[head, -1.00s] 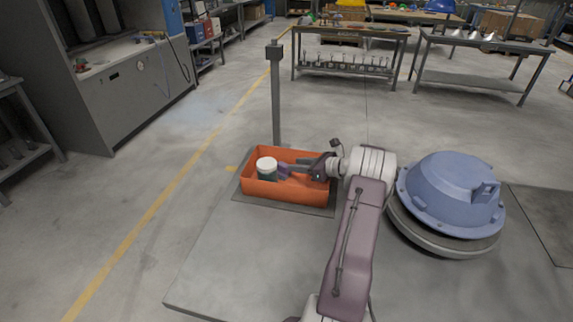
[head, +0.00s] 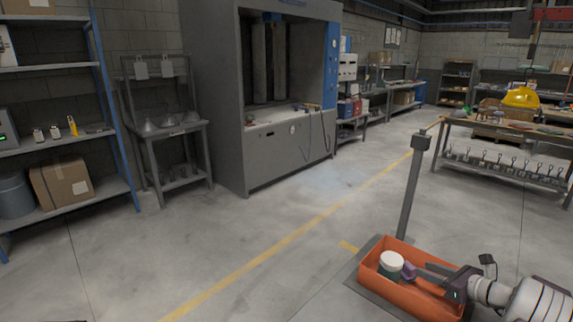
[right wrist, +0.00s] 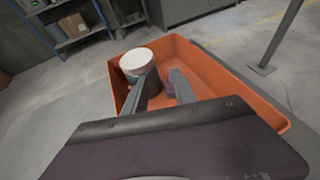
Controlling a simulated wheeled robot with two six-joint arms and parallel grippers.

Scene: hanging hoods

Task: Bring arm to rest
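My right gripper (head: 420,271) reaches in from the right, over the orange bin (head: 411,301). In the right wrist view its two fingers (right wrist: 160,87) stand apart with nothing held between them. A jar with a white lid (head: 391,261) stands in the bin, just ahead of the fingertips; it also shows in the right wrist view (right wrist: 137,62). My left gripper is not in view.
A grey post (head: 411,190) rises behind the bin. The bin's orange walls (right wrist: 222,75) surround the fingers. A grey cabinet (head: 285,150) and shelves (head: 70,130) stand at the back left. The floor at left is clear.

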